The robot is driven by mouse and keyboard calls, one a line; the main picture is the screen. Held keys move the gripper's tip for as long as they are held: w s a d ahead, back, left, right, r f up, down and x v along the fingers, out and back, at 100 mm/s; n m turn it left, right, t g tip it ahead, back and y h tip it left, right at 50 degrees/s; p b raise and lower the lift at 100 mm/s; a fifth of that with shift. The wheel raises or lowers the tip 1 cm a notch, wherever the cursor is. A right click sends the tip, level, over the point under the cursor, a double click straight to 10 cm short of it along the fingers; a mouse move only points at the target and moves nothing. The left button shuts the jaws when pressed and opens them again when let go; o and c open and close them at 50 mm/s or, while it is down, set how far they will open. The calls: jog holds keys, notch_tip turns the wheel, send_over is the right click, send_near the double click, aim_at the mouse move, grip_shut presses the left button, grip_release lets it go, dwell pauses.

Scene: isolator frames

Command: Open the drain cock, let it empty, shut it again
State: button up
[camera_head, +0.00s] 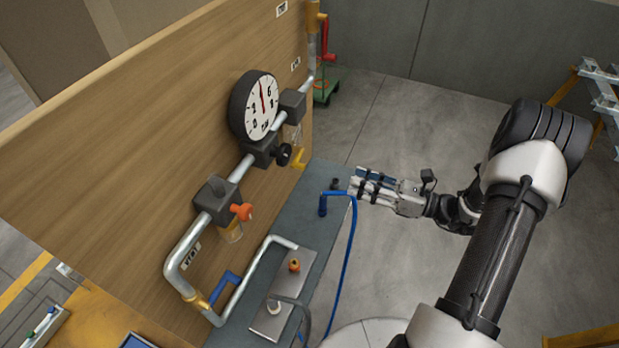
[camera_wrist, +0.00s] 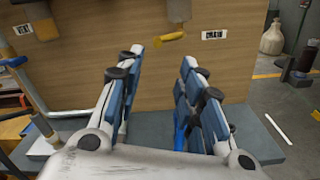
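A small yellow lever (camera_head: 298,159) sits low on the wooden panel, below the gauge and under the pipe. I take it for the drain cock. In the wrist view the yellow lever (camera_wrist: 170,37) lies nearly level beneath a grey cylindrical body, beside a label too small to read. My gripper (camera_head: 356,184) is to the right of the lever in the head view, over the bench's far right end and apart from the panel. In the wrist view my gripper (camera_wrist: 162,58) is open and empty, with the lever beyond the gap between its fingers.
The round gauge (camera_head: 261,107), a black knob (camera_head: 284,154) and an orange knob (camera_head: 242,211) stick out from the panel. A blue lever (camera_head: 224,289) is on the lower pipe. A blue hose (camera_head: 350,245) hangs over the grey bench (camera_head: 262,235). Open floor lies right.

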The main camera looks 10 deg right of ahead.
jog(key=w+a+n+b, duration=0.1)
jog(key=w+a+n, duration=0.1)
jog(key=a+n, duration=0.2)
jog(key=w+a+n+b, duration=0.2)
jog(key=w+a+n, duration=0.1)
jog(key=a+n, duration=0.1)
jog(key=w+a+n+b, duration=0.2)
jog(key=w+a+n, duration=0.1)
jog(key=a+n, duration=0.1)
jog(key=shift+w+f, duration=0.1)
jog(key=shift+f, duration=0.1)
dwell(0.3)
jog(key=shift+c, duration=0.2)
grip_shut()
jog(key=shift+r, duration=0.1)
